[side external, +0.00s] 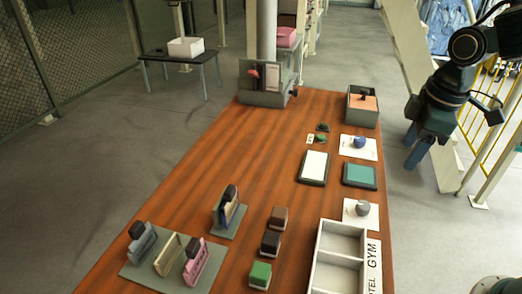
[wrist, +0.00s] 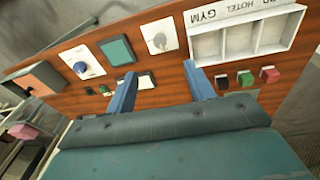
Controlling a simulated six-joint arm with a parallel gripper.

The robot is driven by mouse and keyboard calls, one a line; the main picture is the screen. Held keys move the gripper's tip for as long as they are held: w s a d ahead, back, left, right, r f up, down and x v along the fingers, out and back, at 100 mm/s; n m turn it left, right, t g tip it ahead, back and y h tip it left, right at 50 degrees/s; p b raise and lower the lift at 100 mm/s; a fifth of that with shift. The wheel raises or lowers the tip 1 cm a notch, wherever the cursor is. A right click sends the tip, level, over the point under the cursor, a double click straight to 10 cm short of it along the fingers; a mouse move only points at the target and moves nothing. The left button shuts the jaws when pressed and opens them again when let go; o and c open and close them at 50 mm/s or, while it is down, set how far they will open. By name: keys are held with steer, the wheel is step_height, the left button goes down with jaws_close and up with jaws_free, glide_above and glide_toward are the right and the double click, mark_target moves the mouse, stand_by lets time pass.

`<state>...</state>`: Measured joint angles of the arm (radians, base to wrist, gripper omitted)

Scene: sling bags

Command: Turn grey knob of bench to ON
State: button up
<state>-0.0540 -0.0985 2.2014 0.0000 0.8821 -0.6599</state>
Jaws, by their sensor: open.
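The grey knob (side external: 362,208) sits on a white plate at the right side of the wooden bench (side external: 190,190), just behind the white divided tray. In the wrist view the grey knob (wrist: 160,41) shows on its white plate, ahead of my fingertips and apart from them. The plate's marks and the knob's setting are too small to read. My gripper (side external: 418,158) is open and empty, hanging off the right edge of the bench, behind and to the right of the grey knob. Its two blue fingers also show in the wrist view (wrist: 161,75).
A blue knob (side external: 360,142) on a similar plate and a green panel (side external: 360,175) stand behind the grey knob. The white tray (side external: 316,250), lettered GYM and HOTEL, is in front. Coloured blocks (side external: 270,243) and bag stands (side external: 165,264) lie leftward. The middle of the bench is clear.

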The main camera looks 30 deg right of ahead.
mark_target(364, 205)
steer(key=w+a+f+n+g, duration=0.1)
steer(key=w+f+n, duration=0.2)
steer(key=w+f, duration=0.2)
steer(key=shift+w+f+n+g, duration=0.15)
steer(key=shift+f+n+g, duration=0.25)
steer(key=shift+f, duration=0.2)
steer(key=shift+a+f, duration=0.1)
steer(key=shift+f, duration=6.8)
steer(key=c, duration=1)
steer(key=shift+o, duration=0.2)
